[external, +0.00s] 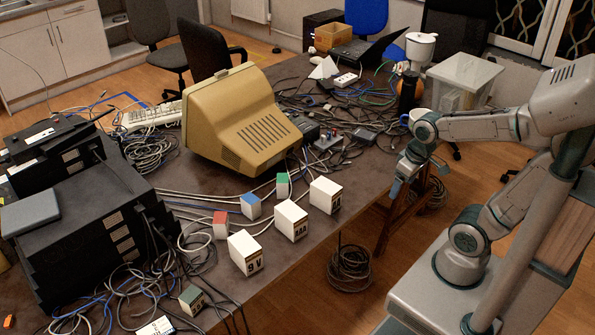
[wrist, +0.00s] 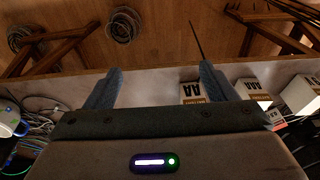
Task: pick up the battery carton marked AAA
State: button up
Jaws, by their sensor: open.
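The white carton marked AAA (external: 290,219) stands on the dark table near its right edge, between the white AA carton (external: 326,194) and the white 9 V carton (external: 245,252). In the wrist view the AA carton (wrist: 193,93) is just left of the right finger's tip, and the AAA carton (wrist: 254,91) is right of that finger, partly cut off by my gripper body. My gripper (external: 398,182) is beyond the table's right edge, to the right of the cartons and apart from them. In the wrist view my gripper (wrist: 160,82) is open, with nothing between its fingers.
Small red (external: 220,225), blue (external: 251,206) and green (external: 283,185) boxes stand behind the white cartons. A beige monitor (external: 238,120) stands farther back. Cables cover much of the table. A cable coil (external: 350,268) lies on the floor by the table.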

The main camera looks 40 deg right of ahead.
jog(key=w+a+r+p, duration=0.1)
jog(key=w+a+r, duration=0.2)
jog(key=w, duration=0.3)
jog(key=g+p, duration=0.2)
jog(key=p, duration=0.1)
send_over(292, 209)
notch_tip(292, 209, down, 3)
jog(key=shift+s+f+m, duration=0.1)
jog(key=shift+m, duration=0.3)
notch_tip(292, 209, down, 8)
jog(key=shift+f, duration=0.2)
jog(key=shift+a+f, duration=0.15)
jog(key=shift+f, duration=1.15)
jog(key=shift+a+f, duration=0.15)
jog(key=shift+f, duration=1.15)
jog(key=c, duration=1.2)
